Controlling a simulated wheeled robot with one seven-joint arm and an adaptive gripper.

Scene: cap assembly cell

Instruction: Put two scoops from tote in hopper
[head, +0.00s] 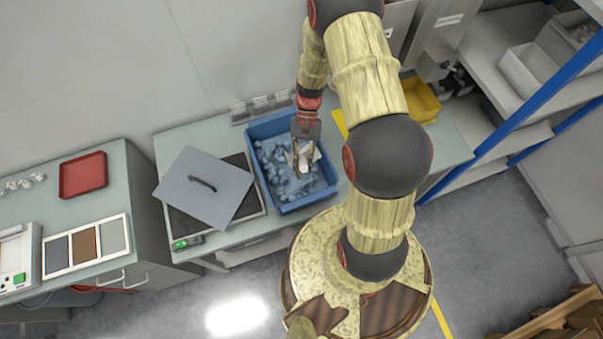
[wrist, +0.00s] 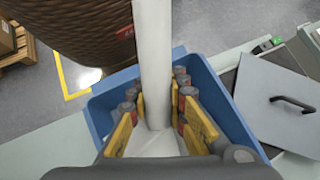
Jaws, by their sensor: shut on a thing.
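The blue tote (head: 318,204) stands on the bench in the head view, with many blue-grey caps (head: 285,185) lying in it. My gripper (head: 302,150) is over the tote's right half, pointing down. It is shut on a white scoop (head: 304,160). In the wrist view the scoop's pale handle (wrist: 153,60) runs between the yellow finger pads of my gripper (wrist: 160,125). The tote's blue rim (wrist: 100,108) surrounds the fingers there. The scoop's bowl is mostly hidden, so I cannot tell whether it holds caps. I cannot surely pick out the hopper; grey metal equipment (head: 437,25) stands at the back right.
A grey lid with a black handle (head: 202,183) lies tilted over a dark-topped device left of the tote, close to its rim. A yellow bin (head: 421,100) stands behind my arm. A blue-post shelf (head: 520,95) is at right. A red tray (head: 83,174) is far left.

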